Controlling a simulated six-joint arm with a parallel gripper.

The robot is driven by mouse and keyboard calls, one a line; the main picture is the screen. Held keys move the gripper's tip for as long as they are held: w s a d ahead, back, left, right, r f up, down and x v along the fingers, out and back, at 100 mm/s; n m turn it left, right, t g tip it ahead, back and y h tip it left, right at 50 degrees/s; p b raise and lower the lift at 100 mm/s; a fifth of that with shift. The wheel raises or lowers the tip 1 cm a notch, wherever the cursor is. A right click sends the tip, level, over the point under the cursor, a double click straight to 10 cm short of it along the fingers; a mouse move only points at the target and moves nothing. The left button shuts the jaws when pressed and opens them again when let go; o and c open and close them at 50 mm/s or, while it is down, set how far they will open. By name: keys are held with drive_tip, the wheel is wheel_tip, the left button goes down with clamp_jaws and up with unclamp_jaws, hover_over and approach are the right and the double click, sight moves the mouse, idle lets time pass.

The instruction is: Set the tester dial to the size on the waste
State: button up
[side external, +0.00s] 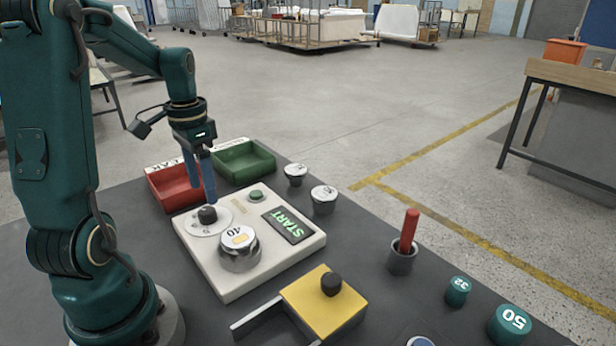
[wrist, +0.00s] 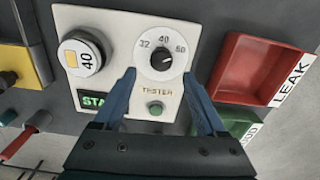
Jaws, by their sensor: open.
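The tester (side external: 262,275) is a cream box with a START panel (side external: 288,225) and a small green button (wrist: 155,109). Its dial (wrist: 163,78) is a white disc marked 32, 40 and 50, with a black knob (wrist: 162,62) in the middle; the knob's pointing direction is hard to make out. The waste (wrist: 82,54), white-topped with a yellow square and the number 40, sits on the tester beside the dial; it also shows in the side view (side external: 238,238). My gripper (wrist: 159,76) is open and empty, its blue fingers apart near the dial, just above the knob (side external: 207,214).
A red LEAK tray (side external: 170,192) and a green tray (side external: 240,165) stand behind the tester. A yellow block with a black knob (side external: 318,300), a red-handled tool in a cup (side external: 402,262), and teal pieces marked 32 (side external: 457,291) and 50 (side external: 509,324) stand in front and right.

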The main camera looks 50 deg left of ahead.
sight(206, 211)
drive_tip(key=shift+s+a+f, duration=0.1)
drive_tip(key=shift+s+f, duration=0.05)
drive_tip(key=shift+f, duration=2.45)
clamp_jaws()
